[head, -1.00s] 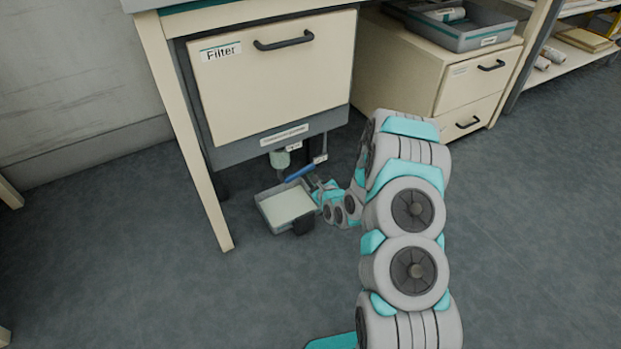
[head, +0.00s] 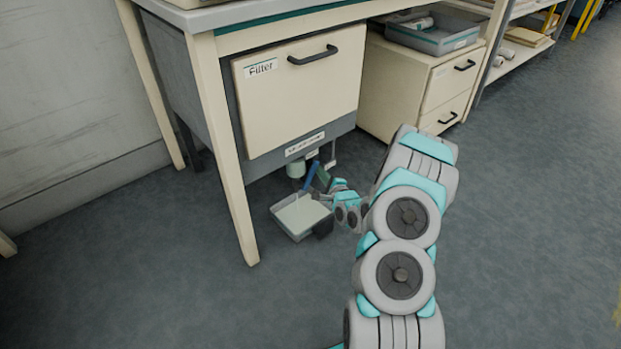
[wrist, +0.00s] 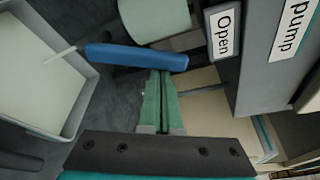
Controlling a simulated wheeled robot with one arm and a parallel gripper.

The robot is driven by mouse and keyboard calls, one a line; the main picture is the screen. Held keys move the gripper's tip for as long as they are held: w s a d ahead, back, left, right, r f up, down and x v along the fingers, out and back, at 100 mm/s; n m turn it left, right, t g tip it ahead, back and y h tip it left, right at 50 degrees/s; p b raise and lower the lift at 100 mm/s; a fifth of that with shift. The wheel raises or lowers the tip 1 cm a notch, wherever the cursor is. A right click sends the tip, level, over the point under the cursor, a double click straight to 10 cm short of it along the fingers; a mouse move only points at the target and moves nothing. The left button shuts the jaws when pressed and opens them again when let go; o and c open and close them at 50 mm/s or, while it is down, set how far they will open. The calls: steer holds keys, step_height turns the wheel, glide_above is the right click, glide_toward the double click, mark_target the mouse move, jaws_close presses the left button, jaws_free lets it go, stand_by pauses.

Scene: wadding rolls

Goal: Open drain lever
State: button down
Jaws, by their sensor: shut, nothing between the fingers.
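The blue drain lever (head: 311,174) hangs below the filter cabinet and stands steeply tilted in the head view. In the wrist view the lever (wrist: 135,57) lies across the upper middle. My gripper (head: 324,179) is at its right side. In the wrist view the green fingers of my gripper (wrist: 160,78) are shut with nothing between them, and their tips meet the lever's edge, near its right end. A pale green outlet (wrist: 155,18) is beside the lever. An "Open" label (wrist: 224,33) is on the grey housing.
A grey tray (head: 282,226) with pale contents sits on the floor below the outlet; its wall shows in the wrist view (wrist: 82,100). The table leg (head: 226,160) stands to the left. A drawer unit (head: 400,85) is at the right. Open floor lies in front.

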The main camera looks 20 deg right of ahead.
steer(key=shift+s+a+r+n+t, duration=0.2)
steer(key=shift+a+r+n, duration=0.1)
steer(key=shift+a+n, duration=0.15)
steer(key=shift+s+a+r+n+t, duration=0.1)
steer(key=shift+a+r+n+t, duration=0.15)
steer(key=shift+a+n, duration=0.2)
stand_by(0.3)
